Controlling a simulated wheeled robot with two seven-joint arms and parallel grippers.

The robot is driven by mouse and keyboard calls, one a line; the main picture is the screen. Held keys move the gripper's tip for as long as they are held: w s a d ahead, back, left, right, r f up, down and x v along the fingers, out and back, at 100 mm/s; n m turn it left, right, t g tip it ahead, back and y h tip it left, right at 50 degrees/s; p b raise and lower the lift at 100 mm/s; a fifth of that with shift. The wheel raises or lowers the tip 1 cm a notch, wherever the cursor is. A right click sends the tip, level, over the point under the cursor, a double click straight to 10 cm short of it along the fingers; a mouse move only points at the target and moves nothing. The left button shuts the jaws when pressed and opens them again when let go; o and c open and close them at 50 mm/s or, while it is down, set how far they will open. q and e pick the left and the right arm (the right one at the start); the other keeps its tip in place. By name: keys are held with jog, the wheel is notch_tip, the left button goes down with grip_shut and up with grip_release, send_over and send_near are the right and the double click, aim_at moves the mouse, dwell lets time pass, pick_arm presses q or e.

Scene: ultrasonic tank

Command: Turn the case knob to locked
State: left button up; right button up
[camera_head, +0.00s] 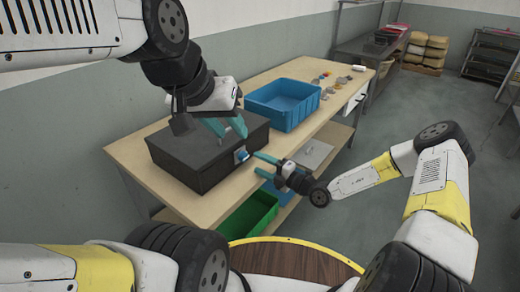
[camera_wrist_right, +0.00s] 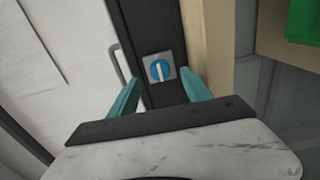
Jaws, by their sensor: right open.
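The dark case (camera_head: 190,165) sits shut on the workbench. Its knob (camera_head: 241,154) is on the front face; in the right wrist view the knob (camera_wrist_right: 160,70) is a blue disc on a pale square plate, with a white bar close to upright in that picture. My right gripper (camera_head: 259,164) is open and empty, facing the knob. In the right wrist view its teal fingers (camera_wrist_right: 159,92) stand either side of the knob's line, apart from it. My left gripper (camera_head: 228,127) is above the case lid, its fingers apart; whether they touch the lid is unclear.
A blue bin (camera_head: 284,105) stands behind the case on the workbench (camera_head: 128,152), with several small items beyond it. A green bin (camera_head: 248,220) is on the lower shelf. The floor right of the bench is clear.

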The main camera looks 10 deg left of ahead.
jog(key=v, duration=0.2)
jog(key=shift+s+d, duration=0.2)
jog(key=shift+d, duration=0.1)
jog(key=s+d+r+n+g+h, duration=0.2)
jog(key=s+r+n+g, duration=0.5)
jog(key=n, duration=0.5)
jog(key=s+d+r+n+g+h, duration=0.25)
jog(key=s+r+n, duration=0.25)
jog(key=r+n, duration=0.5)
jog(key=s+d+r+n+t+h, duration=0.3)
jog(key=s+d+r+n, duration=0.3)
jog(key=d+n, duration=0.3)
jog(key=s+d+r+n+t+h, duration=0.4)
jog(key=s+d+r+n+h, duration=0.2)
jog(key=d+n, duration=0.4)
notch_tip(320, 180, up, 2)
jog(key=shift+s+d+r+n, duration=0.15)
jog(key=shift+s+n, duration=0.45)
jog(key=shift+s, duration=0.15)
